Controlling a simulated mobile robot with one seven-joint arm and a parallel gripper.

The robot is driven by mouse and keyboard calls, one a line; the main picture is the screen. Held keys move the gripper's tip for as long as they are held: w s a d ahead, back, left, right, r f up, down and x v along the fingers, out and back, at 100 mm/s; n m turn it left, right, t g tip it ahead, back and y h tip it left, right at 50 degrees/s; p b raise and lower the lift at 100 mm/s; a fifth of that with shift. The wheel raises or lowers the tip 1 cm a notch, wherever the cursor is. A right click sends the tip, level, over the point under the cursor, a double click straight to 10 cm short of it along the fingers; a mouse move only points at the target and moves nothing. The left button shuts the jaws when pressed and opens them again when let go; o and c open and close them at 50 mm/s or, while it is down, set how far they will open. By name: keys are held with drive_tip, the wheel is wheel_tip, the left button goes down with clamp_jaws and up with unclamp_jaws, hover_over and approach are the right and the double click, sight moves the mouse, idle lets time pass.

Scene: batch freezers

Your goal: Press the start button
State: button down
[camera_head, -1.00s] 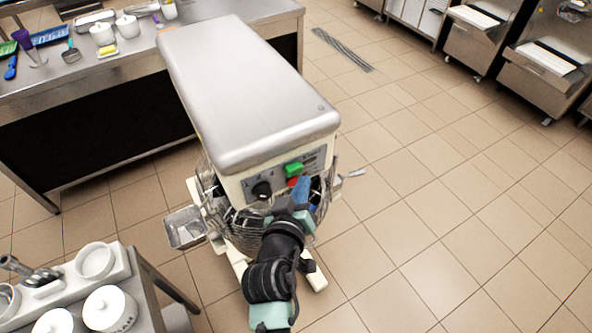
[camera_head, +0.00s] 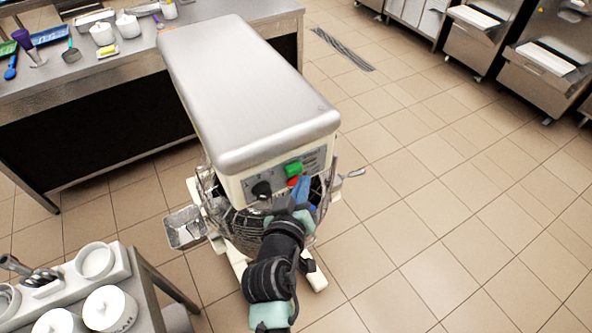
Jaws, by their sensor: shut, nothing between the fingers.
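A large mixer-like machine (camera_head: 245,90) with a metal top stands in the middle of the head view. Its front panel (camera_head: 315,162) carries a green button (camera_head: 293,169), a red button (camera_head: 293,181) just below it, and a black knob (camera_head: 262,189) to the left. I take the green button to be the start button. My gripper (camera_head: 301,186) is shut and empty, with its blue fingers pointing up at the panel. The tips are just below and right of the red button and partly cover its surroundings. I cannot tell whether they touch the panel.
A wire guard (camera_head: 240,228) sits under the panel, behind my arm. A metal tray (camera_head: 185,228) sticks out at the machine's left. A counter (camera_head: 120,62) with utensils stands behind left, and a cart (camera_head: 140,268) with white pots at lower left. The right-hand floor is clear.

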drive_tip(key=shift+w+a, duration=0.1)
drive_tip(key=shift+w+a, duration=0.1)
drive_tip(key=shift+w, duration=0.15)
